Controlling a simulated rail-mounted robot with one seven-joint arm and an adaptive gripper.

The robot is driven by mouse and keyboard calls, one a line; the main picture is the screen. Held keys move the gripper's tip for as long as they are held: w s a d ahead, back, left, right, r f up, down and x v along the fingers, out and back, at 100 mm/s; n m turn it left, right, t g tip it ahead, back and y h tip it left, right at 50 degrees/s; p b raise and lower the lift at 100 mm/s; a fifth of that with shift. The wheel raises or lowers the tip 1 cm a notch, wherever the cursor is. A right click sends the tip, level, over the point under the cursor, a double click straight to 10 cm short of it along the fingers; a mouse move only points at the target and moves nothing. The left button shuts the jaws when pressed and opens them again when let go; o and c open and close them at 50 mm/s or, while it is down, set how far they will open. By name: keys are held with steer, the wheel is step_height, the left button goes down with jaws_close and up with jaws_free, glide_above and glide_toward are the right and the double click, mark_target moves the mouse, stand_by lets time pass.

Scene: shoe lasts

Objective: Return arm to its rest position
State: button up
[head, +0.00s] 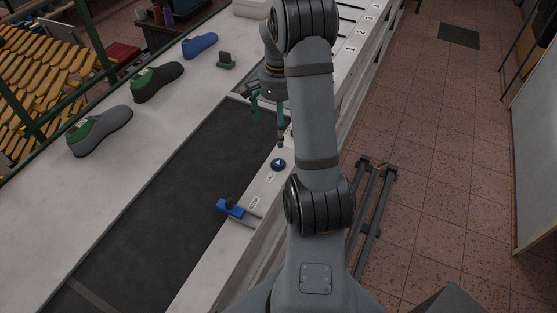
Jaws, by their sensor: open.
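My arm stretches up through the middle of the head view. My gripper (267,122) points down over the right edge of the dark conveyor belt (150,215), beyond a round blue button (278,164). Its teal fingers are apart and nothing shows between them. Part of the gripper is hidden behind my arm link. A grey shoe with a green opening (103,130), a dark shoe with green (158,82) and a blue shoe (200,45) stand in a row on the white surface left of the belt.
A blue lever (230,208) sits at the belt's right edge, near a label reading STOP. A small dark green block (226,61) stands beyond the belt. A rack of yellow lasts (40,65) is at left. Dark floor rails (373,215) lie right of the bench; tiled floor (450,150) beyond is clear.

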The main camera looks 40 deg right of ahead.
step_height(320, 180, up, 9)
steer(key=p, duration=0.6)
steer(key=shift+p, duration=0.3)
steer(key=shift+c, duration=0.6)
jaws_close()
stand_by(0.4)
steer(key=c, duration=2.4)
jaws_free()
